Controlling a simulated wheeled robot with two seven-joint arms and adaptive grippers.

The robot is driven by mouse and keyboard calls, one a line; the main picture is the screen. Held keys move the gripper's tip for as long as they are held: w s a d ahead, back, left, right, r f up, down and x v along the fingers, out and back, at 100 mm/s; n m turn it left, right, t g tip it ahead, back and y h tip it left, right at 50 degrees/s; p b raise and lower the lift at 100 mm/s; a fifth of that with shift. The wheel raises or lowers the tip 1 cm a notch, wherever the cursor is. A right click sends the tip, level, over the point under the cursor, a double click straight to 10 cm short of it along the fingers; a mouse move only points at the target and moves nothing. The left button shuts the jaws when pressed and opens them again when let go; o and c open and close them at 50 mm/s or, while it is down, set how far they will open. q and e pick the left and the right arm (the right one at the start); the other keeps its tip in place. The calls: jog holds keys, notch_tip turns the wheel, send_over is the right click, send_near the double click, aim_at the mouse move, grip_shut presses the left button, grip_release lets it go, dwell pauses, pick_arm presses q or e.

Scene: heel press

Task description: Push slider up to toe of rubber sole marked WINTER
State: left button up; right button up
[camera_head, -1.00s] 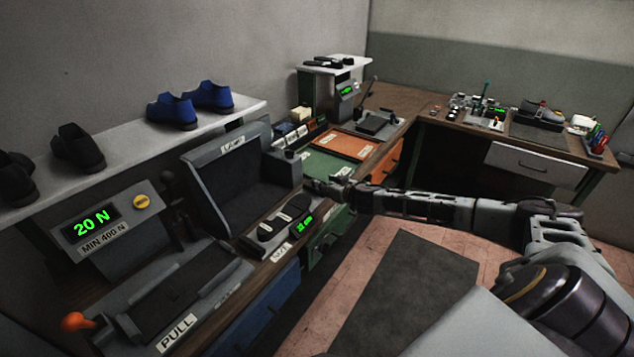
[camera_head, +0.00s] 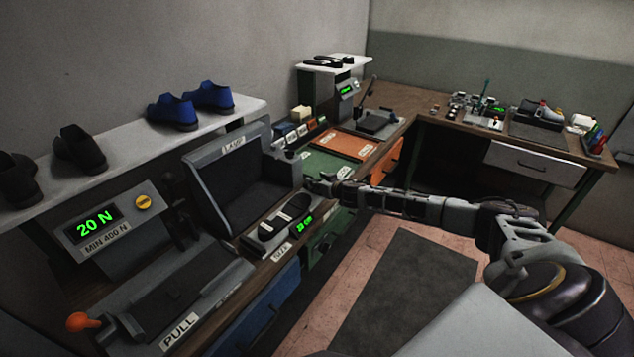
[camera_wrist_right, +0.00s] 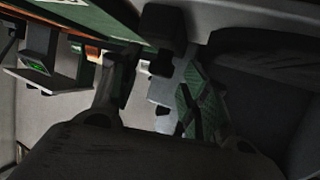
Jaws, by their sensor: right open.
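A sizing device (camera_head: 272,241) with a SIZE label sits on the left bench and has a small green display. A dark sole (camera_head: 292,209) lies lengthwise on it. I cannot read any WINTER mark on it. A small dark piece with a light top (camera_head: 265,231) is at the near end of the sole; I cannot tell whether it is the slider. My right gripper (camera_head: 316,184) is just beyond the device's far end, apart from the sole. In the right wrist view its fingers are spread and empty (camera_wrist_right: 155,88). The left gripper is out of view.
The LAMP box (camera_head: 238,178) stands behind the device. A PULL press (camera_head: 165,300) with an orange knob is nearer on the left. Green and orange mats (camera_head: 348,145) lie beyond my gripper. Shoes stand on the wall shelf (camera_head: 135,131).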

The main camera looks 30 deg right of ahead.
jog(key=shift+w+f, duration=0.1)
jog(key=shift+w, duration=0.25)
jog(key=c, duration=0.7)
jog(key=shift+c, duration=0.2)
jog(key=shift+s+a+f, duration=0.1)
jog(key=shift+s+a, duration=0.2)
jog(key=shift+a, duration=0.4)
jog(key=shift+s+a, duration=0.25)
jog(key=shift+a, duration=0.45)
jog(key=o, duration=0.7)
